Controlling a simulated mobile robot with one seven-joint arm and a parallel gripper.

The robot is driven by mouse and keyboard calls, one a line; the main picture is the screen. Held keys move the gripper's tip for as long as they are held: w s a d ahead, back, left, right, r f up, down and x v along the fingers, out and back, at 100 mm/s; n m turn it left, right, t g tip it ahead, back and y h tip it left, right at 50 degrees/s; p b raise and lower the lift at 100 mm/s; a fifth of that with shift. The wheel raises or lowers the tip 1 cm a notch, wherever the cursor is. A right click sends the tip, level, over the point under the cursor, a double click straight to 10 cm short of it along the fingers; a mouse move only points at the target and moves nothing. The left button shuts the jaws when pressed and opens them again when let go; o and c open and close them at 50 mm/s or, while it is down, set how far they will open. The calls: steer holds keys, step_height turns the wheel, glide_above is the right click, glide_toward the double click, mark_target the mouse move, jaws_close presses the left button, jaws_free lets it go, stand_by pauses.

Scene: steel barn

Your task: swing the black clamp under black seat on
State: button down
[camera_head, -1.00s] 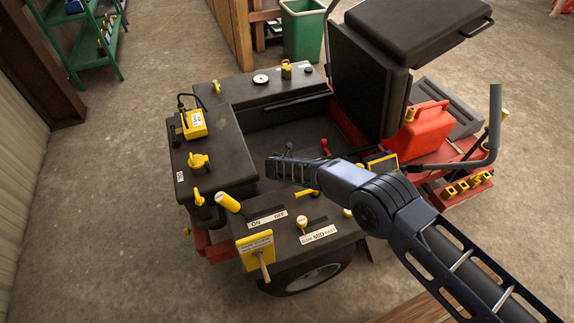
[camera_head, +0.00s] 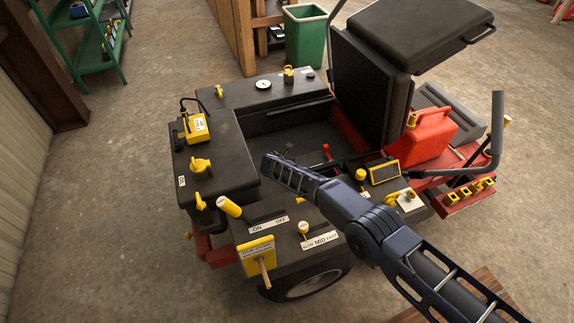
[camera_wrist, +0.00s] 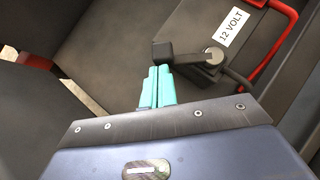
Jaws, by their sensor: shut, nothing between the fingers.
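The black clamp (camera_wrist: 184,57) shows in the wrist view as a black block on a short arm with a round grey pivot. It lies by the white "12 VOLT" label on a dark battery (camera_wrist: 262,55). My gripper (camera_wrist: 160,70) has its teal fingers together and empty. Their tips are right beside the clamp's block; I cannot tell if they touch it. In the head view the black seat (camera_head: 370,80) is tipped up, and my gripper (camera_head: 268,163) reaches over the open bay below and left of it. A small dark part (camera_head: 288,150), perhaps the clamp, shows near its tip.
A black panel with yellow knobs and an "ON OFF" switch (camera_head: 267,226) lies in front of my arm. A red fuel can (camera_head: 425,135) and bent bar (camera_head: 495,125) stand at right.

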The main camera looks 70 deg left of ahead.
stand_by(0.8)
steer(key=shift+s+a+v, duration=0.25)
steer(key=shift+s+v, duration=0.05)
steer(key=shift+v, duration=4.6)
steer(key=w+d+m+g, duration=0.2)
steer(key=w+m+g, duration=0.3)
steer(key=m, duration=1.5)
steer(key=x, duration=0.9)
steer(key=shift+w+a+r+m+y, duration=0.25)
steer(key=shift+w+a+m+y, duration=0.1)
steer(key=shift+a+y, duration=0.1)
